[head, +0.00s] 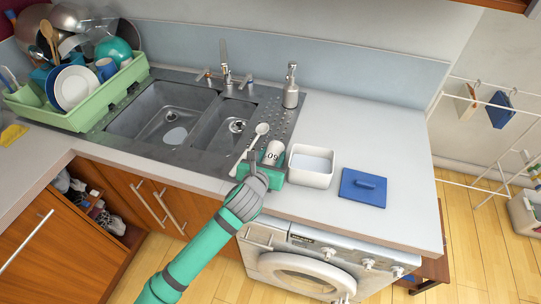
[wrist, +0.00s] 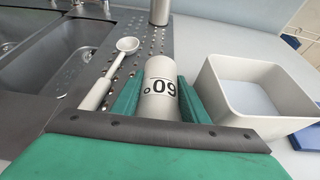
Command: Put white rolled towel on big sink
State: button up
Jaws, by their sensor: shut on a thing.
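The white rolled towel (wrist: 160,92), a pale cylinder marked "60°", is between the two green fingers of my gripper (head: 268,166). My gripper is shut on it at the front edge of the counter, just right of the sink unit. The towel also shows in the head view (head: 273,152). Whether it touches the counter is not clear. The big sink (head: 149,124) is the left, larger grey basin, with a pale round patch on its floor. It lies to the left of my gripper, beyond the smaller basin (head: 221,132).
A white spoon (head: 261,129) lies left of my gripper. A white open box (head: 311,178) is close on its right, and a blue lid (head: 363,187) lies beyond. A tap (head: 226,75) and soap dispenser (head: 291,90) stand behind. A green dish rack (head: 97,103) is left of the sinks.

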jog(key=shift+d, duration=0.15)
jog(key=shift+f, duration=0.1)
jog(key=o, duration=1.1)
jog(key=shift+d, duration=0.1)
jog(key=shift+o, duration=0.2)
